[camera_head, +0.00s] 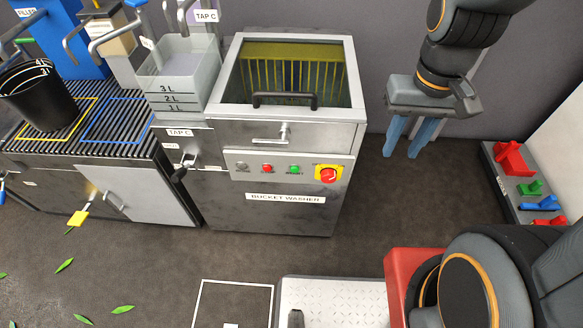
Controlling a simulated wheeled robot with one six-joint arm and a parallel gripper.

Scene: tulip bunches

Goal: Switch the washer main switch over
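The bucket washer (265,212) is a grey metal cabinet in the middle, with a label on its front. Its main switch (327,174) is a red rotary knob on a yellow plate, at the right end of the light control panel (253,168). The lettering around the knob is too small to read. My gripper (401,154) hangs fingers-down to the right of the washer, apart from it. Its two blue fingers are apart, with nothing seen between them.
Small grey, red and green buttons (294,169) sit left of the switch. A handle (284,133) sticks out above the panel. A rack with coloured parts (520,185) stands at the right wall. The floor before the washer (240,255) is clear.

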